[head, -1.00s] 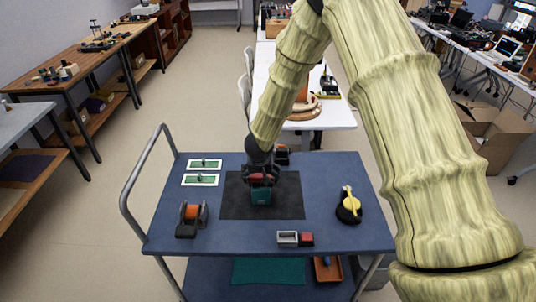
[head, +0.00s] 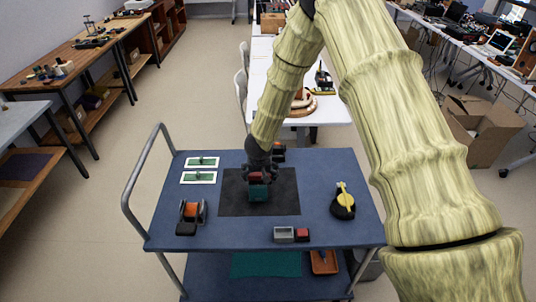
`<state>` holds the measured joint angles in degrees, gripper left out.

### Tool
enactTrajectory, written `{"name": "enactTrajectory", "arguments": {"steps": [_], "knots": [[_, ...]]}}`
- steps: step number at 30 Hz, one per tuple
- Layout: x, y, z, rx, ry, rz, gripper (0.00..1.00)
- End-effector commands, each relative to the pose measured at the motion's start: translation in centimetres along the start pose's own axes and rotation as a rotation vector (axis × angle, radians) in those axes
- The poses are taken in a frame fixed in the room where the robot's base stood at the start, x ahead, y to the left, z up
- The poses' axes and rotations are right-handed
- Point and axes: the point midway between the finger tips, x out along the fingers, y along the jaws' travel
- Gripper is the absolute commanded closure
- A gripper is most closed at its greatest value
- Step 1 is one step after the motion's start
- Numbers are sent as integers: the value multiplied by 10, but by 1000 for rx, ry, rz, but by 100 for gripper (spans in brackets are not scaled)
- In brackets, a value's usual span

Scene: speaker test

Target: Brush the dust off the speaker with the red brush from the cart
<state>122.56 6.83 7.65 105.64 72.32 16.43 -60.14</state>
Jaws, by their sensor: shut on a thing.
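My gripper (head: 258,171) is over the black mat (head: 230,203) in the middle of the blue cart top. It is shut on a small red thing, which looks like the red brush (head: 257,177). A small teal box (head: 258,193), which looks like the speaker, stands on the mat right under the red thing. The two seem to touch or nearly touch. The gripper and arm hide the back of the box, and any dust is too small to tell.
A dark item partly shows behind my gripper. The lower shelf holds a teal mat (head: 265,265) and an orange tray (head: 324,263).

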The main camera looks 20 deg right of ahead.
Motion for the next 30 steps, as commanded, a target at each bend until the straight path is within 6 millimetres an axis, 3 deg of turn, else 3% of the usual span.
{"name": "enactTrajectory", "arguments": {"steps": [8,12,30], "knots": [[1,20,-6,-3,-1,-2,38],[-21,23,-16,-3,4,0,38],[-66,37,-34,13,1,6,38]]}}
